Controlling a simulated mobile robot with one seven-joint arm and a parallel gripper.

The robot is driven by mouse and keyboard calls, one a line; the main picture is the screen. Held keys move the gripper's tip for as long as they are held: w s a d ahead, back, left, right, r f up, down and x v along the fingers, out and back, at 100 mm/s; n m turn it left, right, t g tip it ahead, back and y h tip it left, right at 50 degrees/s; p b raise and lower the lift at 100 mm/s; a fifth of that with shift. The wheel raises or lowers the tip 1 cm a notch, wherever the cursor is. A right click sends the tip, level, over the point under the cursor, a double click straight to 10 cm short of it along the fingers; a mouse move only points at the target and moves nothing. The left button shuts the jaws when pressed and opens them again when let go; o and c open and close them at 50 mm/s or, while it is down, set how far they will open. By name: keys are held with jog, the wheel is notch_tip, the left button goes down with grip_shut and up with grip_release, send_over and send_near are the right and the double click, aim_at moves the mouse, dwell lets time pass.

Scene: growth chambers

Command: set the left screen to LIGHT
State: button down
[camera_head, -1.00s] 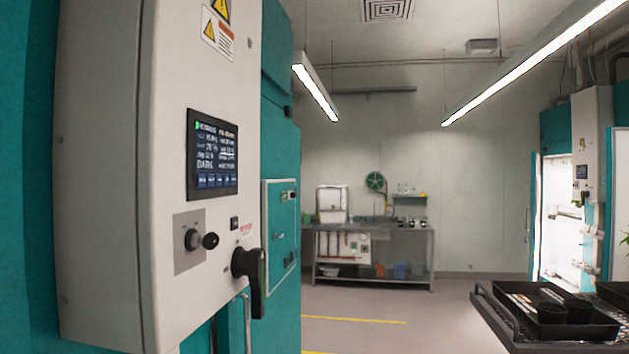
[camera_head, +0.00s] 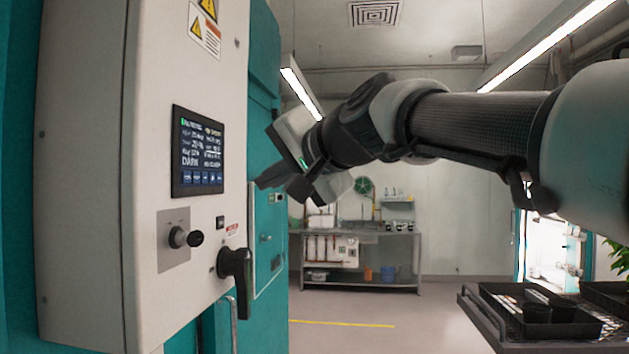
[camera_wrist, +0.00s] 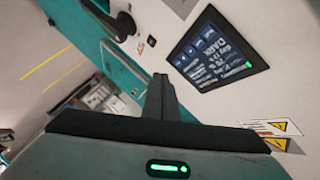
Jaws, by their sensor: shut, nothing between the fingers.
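The screen (camera_head: 197,152) is a dark panel on the white control box at the left of the head view. It also shows in the wrist view (camera_wrist: 213,50), tilted, with the large word DARK and a row of small blue buttons along one edge. My gripper (camera_head: 262,183) is in front of the box, to the right of the screen and apart from it. Its fingers look closed together in the wrist view (camera_wrist: 161,82), with nothing between them, and they point toward the box beside the screen.
Below the screen are a round knob (camera_head: 180,237) and a black handle (camera_head: 236,268) that stick out from the box. Warning labels (camera_head: 205,25) are above the screen. A cart with black trays (camera_head: 535,312) stands at the lower right. A steel bench (camera_head: 362,240) is at the far wall.

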aim_at(196, 177)
jog(key=shift+a+r, duration=0.2)
jog(key=shift+r, duration=0.15)
jog(key=a+p, duration=0.5)
jog(key=a, duration=0.3)
jog(key=shift+w+a+p, duration=0.4)
jog(key=shift+a, duration=0.1)
dwell(1.8)
jog(key=shift+a+p, duration=0.3)
